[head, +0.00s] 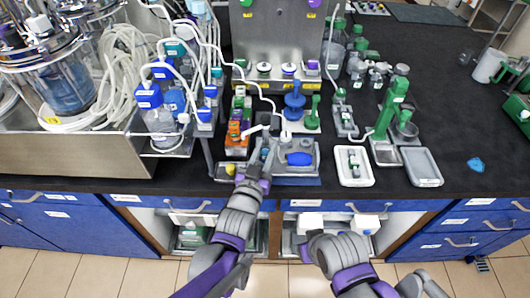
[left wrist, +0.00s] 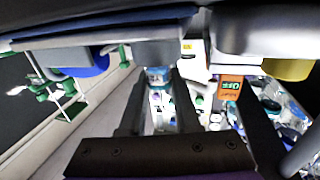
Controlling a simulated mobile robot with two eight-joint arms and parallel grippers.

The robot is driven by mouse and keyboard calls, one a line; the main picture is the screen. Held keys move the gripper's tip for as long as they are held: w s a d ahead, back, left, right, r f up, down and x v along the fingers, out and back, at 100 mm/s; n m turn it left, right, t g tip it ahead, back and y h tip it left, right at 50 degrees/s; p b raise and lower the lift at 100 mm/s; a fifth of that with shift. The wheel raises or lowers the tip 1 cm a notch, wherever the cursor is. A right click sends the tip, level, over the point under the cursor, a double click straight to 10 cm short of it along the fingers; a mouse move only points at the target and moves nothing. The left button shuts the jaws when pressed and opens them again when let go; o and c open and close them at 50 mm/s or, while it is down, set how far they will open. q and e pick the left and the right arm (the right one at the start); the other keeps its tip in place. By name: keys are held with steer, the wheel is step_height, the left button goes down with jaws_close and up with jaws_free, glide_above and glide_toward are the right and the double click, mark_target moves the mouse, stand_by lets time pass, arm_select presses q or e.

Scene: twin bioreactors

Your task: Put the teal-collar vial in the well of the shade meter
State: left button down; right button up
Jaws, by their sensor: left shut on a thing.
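My left gripper (head: 264,152) reaches over the grey bench station near the table's front edge. In the left wrist view its two dark fingers (left wrist: 158,112) are shut on a small vial with a teal collar (left wrist: 157,76). The vial is hardly visible in the head view, hidden by the gripper. Grey housings lie close beyond the fingertips in the left wrist view, beside an orange and green display (left wrist: 231,88). I cannot tell for sure which part is the shade meter, and its well is not clearly visible. My right arm shows at the bottom, but its gripper does not.
An orange block (head: 237,140) stands left of the gripper, and a blue object (head: 299,159) lies to its right. Blue-capped bottles (head: 150,98) with tubing stand at left. A white tray (head: 354,180) and a grey tray (head: 421,167) are at right.

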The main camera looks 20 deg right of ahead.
arm_select(q)
steer(key=shift+f, duration=0.25)
steer(key=shift+f, duration=0.15)
steer(key=c, duration=0.6)
jaws_free()
steer(key=v, duration=1.1)
steer(key=shift+d, duration=0.1)
